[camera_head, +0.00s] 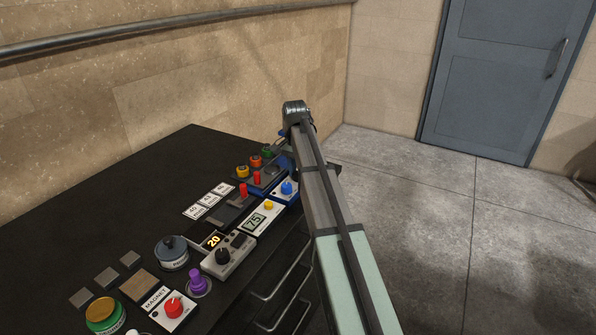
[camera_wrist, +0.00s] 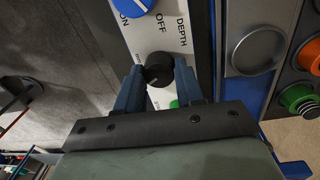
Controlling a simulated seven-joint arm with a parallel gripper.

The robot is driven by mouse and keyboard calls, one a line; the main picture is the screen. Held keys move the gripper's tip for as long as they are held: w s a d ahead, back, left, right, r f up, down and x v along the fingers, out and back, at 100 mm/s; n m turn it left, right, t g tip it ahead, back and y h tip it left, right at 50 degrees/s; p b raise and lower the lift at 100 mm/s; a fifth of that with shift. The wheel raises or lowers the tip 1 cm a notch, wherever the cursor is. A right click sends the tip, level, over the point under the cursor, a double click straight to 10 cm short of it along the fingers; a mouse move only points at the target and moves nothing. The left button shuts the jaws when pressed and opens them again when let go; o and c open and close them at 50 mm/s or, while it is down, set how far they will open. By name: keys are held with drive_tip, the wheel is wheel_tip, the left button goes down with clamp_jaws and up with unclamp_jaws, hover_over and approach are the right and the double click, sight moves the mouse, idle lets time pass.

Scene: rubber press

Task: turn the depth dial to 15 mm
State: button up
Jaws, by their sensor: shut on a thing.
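The depth dial (camera_wrist: 158,74) is a small black knob on a pale panel (camera_wrist: 183,52), beside the printed word DEPTH in the wrist view. My gripper (camera_wrist: 159,66) has one blue finger on each side of the knob and is shut on it. The dial's pointer and scale cannot be read. On the same panel are a blue knob (camera_wrist: 132,5) marked ON and OFF and part of a green button (camera_wrist: 174,104). In the head view the panel's blue knob (camera_head: 289,187) shows, but my arm hides the dial and my fingers.
Left of my arm, the black bench (camera_head: 130,180) carries a unit reading 20 (camera_head: 214,241), a unit reading 75 (camera_head: 256,220), a purple knob (camera_head: 197,283) and a red knob (camera_head: 173,306). Close beside the panel are a grey disc (camera_wrist: 257,52) and coloured buttons (camera_wrist: 300,98).

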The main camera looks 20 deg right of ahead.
sight(296, 172)
drive_tip(key=shift+m, duration=0.6)
drive_tip(key=o, duration=1)
drive_tip(key=shift+o, duration=0.2)
wheel_tip(296, 172, up, 14)
drive_tip(key=shift+w+a, duration=0.25)
drive_tip(key=shift+w, duration=0.05)
drive_tip(key=shift+f, duration=0.15)
